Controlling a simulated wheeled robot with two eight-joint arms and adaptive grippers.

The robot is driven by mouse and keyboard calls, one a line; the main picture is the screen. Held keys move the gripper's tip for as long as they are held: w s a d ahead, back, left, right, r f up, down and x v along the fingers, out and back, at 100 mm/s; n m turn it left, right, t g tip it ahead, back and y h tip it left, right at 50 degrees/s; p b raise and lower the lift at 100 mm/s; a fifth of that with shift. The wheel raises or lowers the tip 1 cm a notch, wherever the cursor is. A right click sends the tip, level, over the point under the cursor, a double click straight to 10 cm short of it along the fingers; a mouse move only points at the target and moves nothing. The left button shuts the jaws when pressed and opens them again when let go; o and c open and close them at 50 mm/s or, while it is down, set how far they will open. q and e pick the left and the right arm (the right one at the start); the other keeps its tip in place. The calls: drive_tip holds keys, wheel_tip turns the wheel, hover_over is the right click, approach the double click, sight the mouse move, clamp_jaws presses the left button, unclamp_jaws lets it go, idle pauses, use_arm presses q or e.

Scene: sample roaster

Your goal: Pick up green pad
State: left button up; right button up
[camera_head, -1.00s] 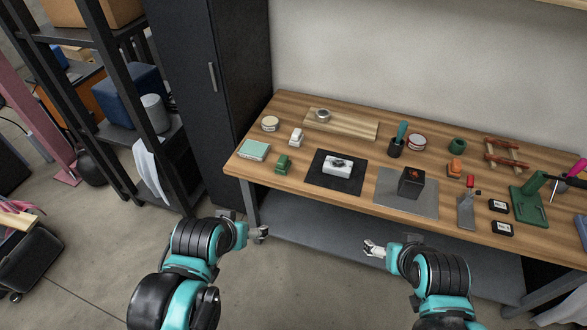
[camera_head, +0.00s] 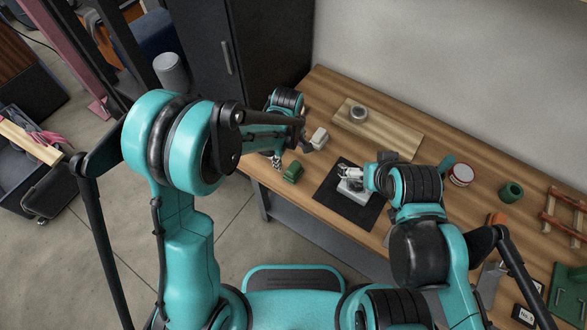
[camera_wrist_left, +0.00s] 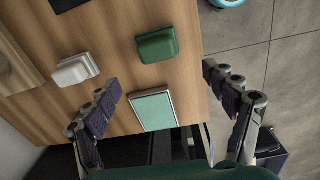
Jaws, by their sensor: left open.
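The green pad (camera_wrist_left: 153,110), a flat light-green rectangle with a pale edge, lies on the wooden table near its edge in the left wrist view. In the head view my left arm hides it. My left gripper (camera_wrist_left: 162,82) is open, with its fingers on either side of the pad and nothing between them; whether they touch the table I cannot tell. In the head view the left gripper (camera_head: 289,153) is over the table's left end, partly hidden. My right gripper (camera_head: 350,172) is over the black mat near a white device; its jaws are unclear.
A darker green block (camera_wrist_left: 157,45) and a white block (camera_wrist_left: 75,69) lie near the pad. A wooden board (camera_head: 378,128), a striped round tin (camera_head: 460,174) and a green cup (camera_head: 510,191) stand farther along the table. A dark cabinet (camera_head: 270,50) stands behind its left end.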

sight(294, 167)
use_arm(q)
drive_tip(key=shift+n, duration=0.3)
drive_tip(key=f, duration=0.2)
drive_tip(key=d+f+b, duration=0.1)
drive_tip(key=f, duration=0.2)
drive_tip(key=shift+d, duration=0.1)
wheel_tip(294, 167, down, 5)
drive_tip(key=b, duration=0.2)
drive_tip(key=shift+s+b, duration=0.15)
drive_tip(key=shift+b, duration=0.15)
drive_tip(key=shift+r, duration=0.1)
drive_tip(key=shift+c, duration=1.1)
drive_tip(key=c, duration=1.1)
